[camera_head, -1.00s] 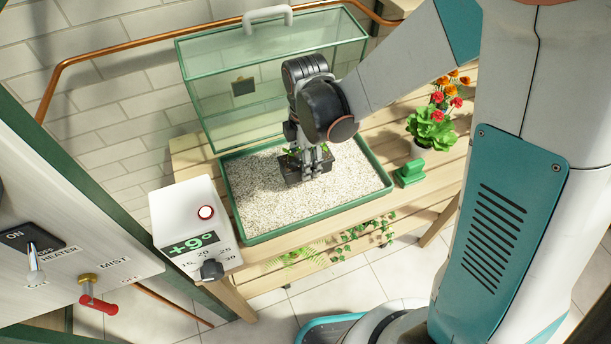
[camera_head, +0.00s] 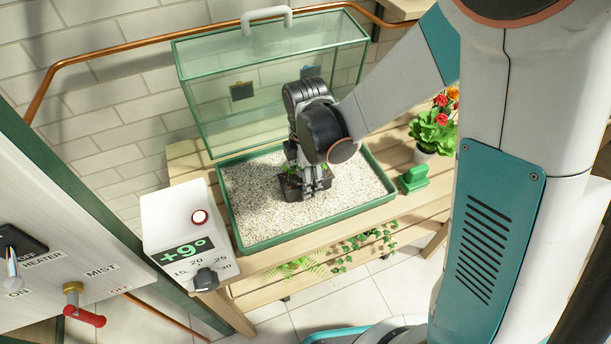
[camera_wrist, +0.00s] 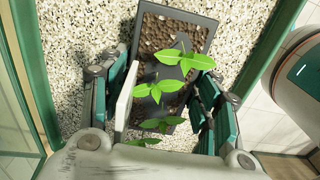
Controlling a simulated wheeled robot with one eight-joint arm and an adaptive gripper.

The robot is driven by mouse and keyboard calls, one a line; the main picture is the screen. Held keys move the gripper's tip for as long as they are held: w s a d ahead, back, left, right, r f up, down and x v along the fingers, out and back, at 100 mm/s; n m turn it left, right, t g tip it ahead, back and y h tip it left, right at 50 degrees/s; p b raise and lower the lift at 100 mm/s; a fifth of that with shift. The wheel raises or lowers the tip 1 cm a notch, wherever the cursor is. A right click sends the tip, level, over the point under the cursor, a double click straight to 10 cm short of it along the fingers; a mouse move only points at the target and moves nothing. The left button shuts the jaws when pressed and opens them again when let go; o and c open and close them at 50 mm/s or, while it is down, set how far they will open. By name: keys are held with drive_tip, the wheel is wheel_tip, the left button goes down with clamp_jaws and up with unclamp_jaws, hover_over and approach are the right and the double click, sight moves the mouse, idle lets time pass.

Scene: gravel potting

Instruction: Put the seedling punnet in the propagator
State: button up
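The seedling punnet (camera_head: 291,188) is a dark tray of brown soil with green seedlings. It is over the gravel inside the propagator's green-rimmed base (camera_head: 292,237), left of its middle. My gripper (camera_head: 318,184) reaches down from above and hides part of the punnet. In the wrist view my gripper (camera_wrist: 165,105) has its fingers on both sides of the punnet (camera_wrist: 180,22), shut on it. A white plate (camera_wrist: 128,97) stands beside the left finger. The clear propagator cover (camera_head: 212,108) with its white handle stands open behind the base. Whether the punnet's bottom touches the gravel is hidden.
The base stands on a slatted wooden bench (camera_head: 185,160). A white thermostat box (camera_head: 178,220) is at its front left. A green block (camera_head: 413,180) and a flowering pot plant (camera_head: 432,138) are at its right. Bare gravel (camera_head: 350,185) lies right of the punnet.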

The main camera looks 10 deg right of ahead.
drive_tip(key=shift+r, duration=0.1)
idle(0.3)
wheel_tip(320, 180, up, 12)
drive_tip(key=p, duration=0.4)
idle(1.3)
